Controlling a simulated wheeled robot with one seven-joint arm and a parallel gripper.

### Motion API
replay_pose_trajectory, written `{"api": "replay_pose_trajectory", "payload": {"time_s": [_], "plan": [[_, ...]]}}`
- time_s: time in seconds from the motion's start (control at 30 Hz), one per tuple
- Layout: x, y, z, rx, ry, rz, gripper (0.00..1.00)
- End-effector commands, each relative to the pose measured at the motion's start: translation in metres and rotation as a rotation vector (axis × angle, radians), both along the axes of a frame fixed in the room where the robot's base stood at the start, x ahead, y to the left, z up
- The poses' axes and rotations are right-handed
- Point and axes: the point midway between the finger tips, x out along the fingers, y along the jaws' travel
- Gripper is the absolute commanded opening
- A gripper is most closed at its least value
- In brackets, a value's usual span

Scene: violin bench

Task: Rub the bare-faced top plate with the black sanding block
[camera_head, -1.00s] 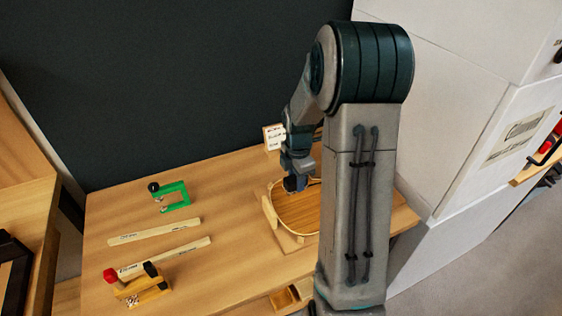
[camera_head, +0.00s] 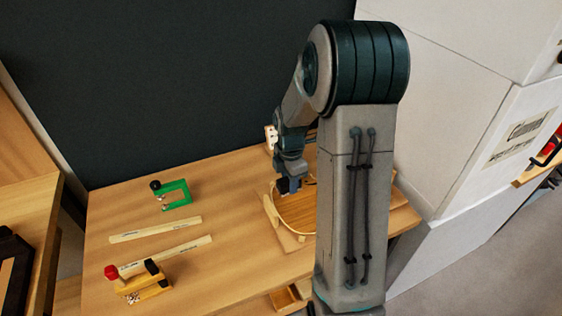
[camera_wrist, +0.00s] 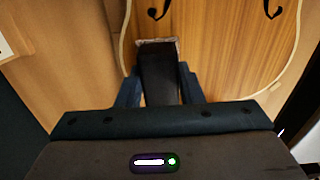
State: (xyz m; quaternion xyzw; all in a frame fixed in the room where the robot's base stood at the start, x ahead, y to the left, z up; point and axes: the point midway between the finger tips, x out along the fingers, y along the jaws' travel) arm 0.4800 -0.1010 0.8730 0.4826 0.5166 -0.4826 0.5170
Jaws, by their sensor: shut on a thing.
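The bare-faced top plate (camera_head: 300,211) lies on the bench at the right, partly hidden behind my arm. In the wrist view, the pale wood plate (camera_wrist: 215,50) shows straight grain, dark f-holes and a light rim. My gripper (camera_head: 288,186) is over the plate's far left part. In the wrist view, my gripper (camera_wrist: 158,88) is shut on the black sanding block (camera_wrist: 159,72), with a finger on each side of it. The block's far end has a greyish edge and lies at or just above the plate face, left of centre. I cannot tell whether it touches.
White cabinets (camera_head: 455,120) stand at the right. A dark wall is behind.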

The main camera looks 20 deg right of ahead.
Motion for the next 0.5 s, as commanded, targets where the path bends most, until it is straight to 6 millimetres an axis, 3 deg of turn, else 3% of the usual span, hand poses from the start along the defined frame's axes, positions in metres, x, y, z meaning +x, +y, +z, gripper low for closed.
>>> {"api": "replay_pose_trajectory", "payload": {"time_s": [0.23,0.37,0.5], "plan": [[-0.001,0.021,-0.001,0.001,0.001,-0.002,0.12],[0.000,0.020,0.026,-0.001,-0.005,-0.003,0.12],[-0.001,0.022,0.037,0.000,0.000,0.000,0.12]]}}
